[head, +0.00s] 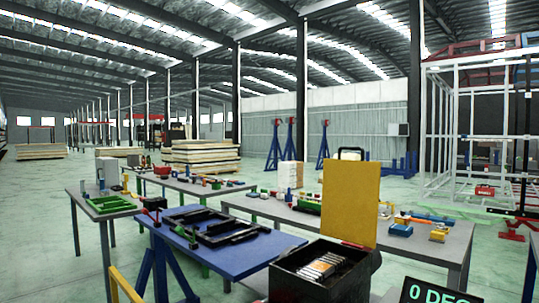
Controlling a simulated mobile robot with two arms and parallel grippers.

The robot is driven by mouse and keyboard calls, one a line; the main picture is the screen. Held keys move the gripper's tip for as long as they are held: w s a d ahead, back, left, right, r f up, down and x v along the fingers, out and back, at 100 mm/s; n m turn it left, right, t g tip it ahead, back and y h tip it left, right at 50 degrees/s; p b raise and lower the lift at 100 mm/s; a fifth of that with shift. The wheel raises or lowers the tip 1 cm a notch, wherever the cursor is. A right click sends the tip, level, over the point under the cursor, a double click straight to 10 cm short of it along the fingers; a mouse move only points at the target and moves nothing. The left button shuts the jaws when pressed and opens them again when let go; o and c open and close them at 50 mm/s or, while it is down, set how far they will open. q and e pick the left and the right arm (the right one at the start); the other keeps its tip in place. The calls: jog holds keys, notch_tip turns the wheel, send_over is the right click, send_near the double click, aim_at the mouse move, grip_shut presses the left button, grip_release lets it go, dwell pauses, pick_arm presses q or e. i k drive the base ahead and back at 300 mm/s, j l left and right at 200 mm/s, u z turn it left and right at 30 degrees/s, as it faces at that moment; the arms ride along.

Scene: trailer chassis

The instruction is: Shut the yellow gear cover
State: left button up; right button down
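The yellow gear cover (351,205) stands upright as a flat panel at the back of a dark open-topped box (292,280), right of centre in the head view. The box's opening faces up, and a row of light metallic parts (322,268) shows inside. The cover's lower edge meets the box's rear right side; the hinge itself is too small to make out. Neither of my grippers shows in the head view.
A blue table (190,235) with dark frame parts stands left of the box. Grey tables with small parts stand behind it. A dark display (437,293) reading "0 DEG", partly cut off, is at the bottom right. A yellow bar (125,285) is at lower left.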

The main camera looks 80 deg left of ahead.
aim_at(351, 190)
jog(key=j+u, duration=0.1)
jog(key=u, duration=0.35)
jog(key=i+u, duration=0.15)
jog(key=u, duration=0.25)
jog(key=i+u, duration=0.1)
jog(key=u, duration=0.35)
jog(key=i+u, duration=0.1)
jog(key=u, duration=0.35)
jog(key=i+u, duration=0.1)
jog(key=u, duration=0.3)
